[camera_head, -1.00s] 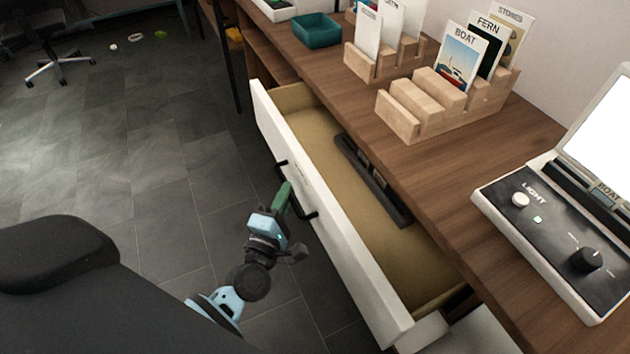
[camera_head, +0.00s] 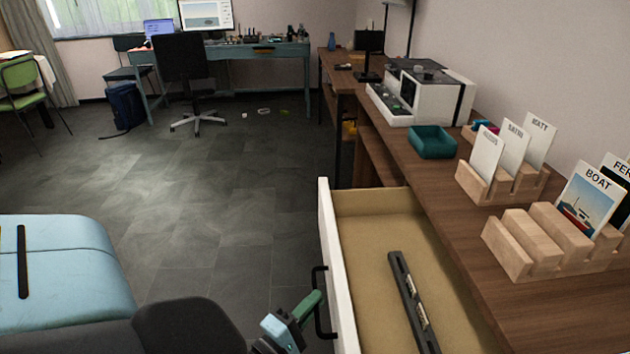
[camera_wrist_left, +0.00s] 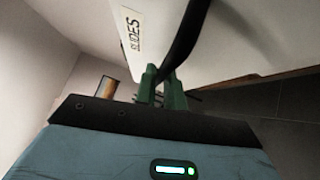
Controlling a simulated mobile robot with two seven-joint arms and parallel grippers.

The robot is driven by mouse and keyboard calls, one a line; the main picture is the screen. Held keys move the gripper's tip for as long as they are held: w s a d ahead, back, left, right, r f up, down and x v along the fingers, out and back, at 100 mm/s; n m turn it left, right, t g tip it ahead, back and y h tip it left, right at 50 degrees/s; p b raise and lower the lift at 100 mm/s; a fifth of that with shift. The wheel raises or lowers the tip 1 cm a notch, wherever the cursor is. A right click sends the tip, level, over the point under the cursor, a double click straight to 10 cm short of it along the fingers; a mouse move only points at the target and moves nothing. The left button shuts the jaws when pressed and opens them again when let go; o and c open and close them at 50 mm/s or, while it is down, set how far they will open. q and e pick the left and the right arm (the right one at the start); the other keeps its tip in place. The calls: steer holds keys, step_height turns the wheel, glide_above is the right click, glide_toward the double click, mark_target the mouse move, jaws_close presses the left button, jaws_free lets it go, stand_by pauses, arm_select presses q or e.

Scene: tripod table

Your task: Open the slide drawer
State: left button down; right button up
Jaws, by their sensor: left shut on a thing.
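The white-fronted drawer (camera_head: 341,290) under the wooden desk is pulled well out. Its tan inside shows, with a dark slotted strip holding small pieces (camera_head: 408,292) on the floor of the drawer. A label reading SLIDES (camera_wrist_left: 132,32) is on the drawer front in the left wrist view. My left gripper (camera_head: 315,301), with green fingers, is shut on the black bar handle (camera_head: 318,279) at the drawer front. The handle also passes between the fingers in the left wrist view (camera_wrist_left: 184,40). The near end of the drawer is cut off in the head view. My right gripper is not in view.
On the desk (camera_head: 450,225) stand a teal tray (camera_head: 432,143), wooden card holders (camera_head: 545,245) with cards, and a white machine (camera_head: 430,95). An office chair (camera_head: 187,75) stands far back.

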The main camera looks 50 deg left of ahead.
arm_select(q)
steer(key=c, duration=1.5)
jaws_free()
steer(key=shift+s, duration=0.1)
steer(key=s+d+f, duration=0.1)
steer(key=s, duration=0.6)
steer(key=shift+s, duration=0.25)
